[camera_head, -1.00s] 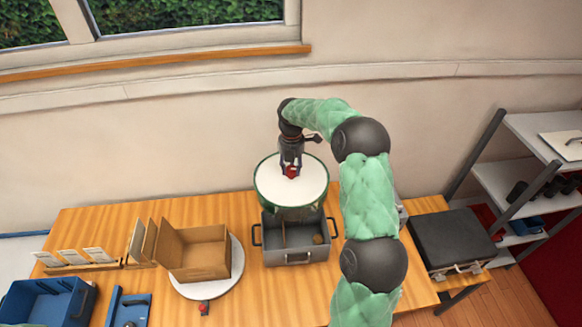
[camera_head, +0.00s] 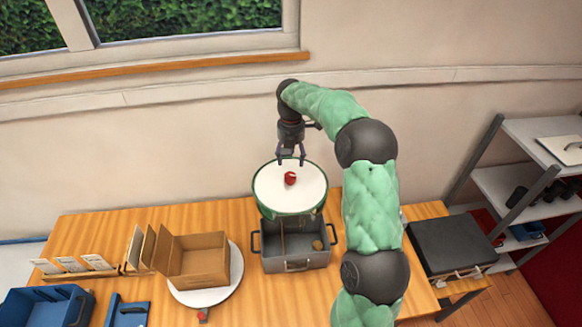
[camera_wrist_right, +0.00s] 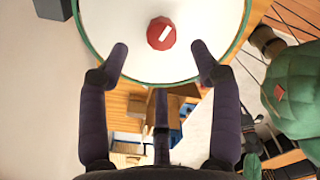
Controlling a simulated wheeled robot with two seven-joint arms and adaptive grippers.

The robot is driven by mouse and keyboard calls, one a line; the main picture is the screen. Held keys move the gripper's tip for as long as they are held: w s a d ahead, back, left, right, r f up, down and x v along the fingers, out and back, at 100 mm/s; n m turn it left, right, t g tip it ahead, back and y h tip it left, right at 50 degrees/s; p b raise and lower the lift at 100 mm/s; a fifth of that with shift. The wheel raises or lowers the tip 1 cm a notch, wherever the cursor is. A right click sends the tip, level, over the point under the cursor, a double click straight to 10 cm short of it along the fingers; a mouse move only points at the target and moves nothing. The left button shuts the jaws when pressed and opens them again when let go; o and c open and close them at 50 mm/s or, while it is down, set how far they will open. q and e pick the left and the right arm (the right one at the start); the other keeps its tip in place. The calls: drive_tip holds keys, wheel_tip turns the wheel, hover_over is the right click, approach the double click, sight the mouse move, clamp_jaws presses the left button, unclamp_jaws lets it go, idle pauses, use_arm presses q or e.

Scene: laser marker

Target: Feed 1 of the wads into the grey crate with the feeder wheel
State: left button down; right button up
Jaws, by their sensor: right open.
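The feeder wheel (camera_head: 272,192) is a round white disc with a green rim, standing behind and above the grey crate (camera_head: 297,265). A red knob (camera_head: 290,178) with a white mark sits on the disc; it also shows in the right wrist view (camera_wrist_right: 161,33). The grey crate has side handles and a divider, and a small round tan wad (camera_head: 318,245) lies in its right compartment. My right gripper (camera_head: 290,163) is open above the knob, apart from it; its spread fingers show in the right wrist view (camera_wrist_right: 160,58). My left gripper is not seen.
An open cardboard box (camera_head: 198,258) stands on a white round plate (camera_head: 234,285) left of the crate. Blue bins (camera_head: 40,308) and a card rack (camera_head: 80,268) are further left. A black case (camera_head: 450,246) lies at the right, beside shelves (camera_head: 500,185).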

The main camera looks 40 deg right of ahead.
drive_tip(key=shift+r, duration=2)
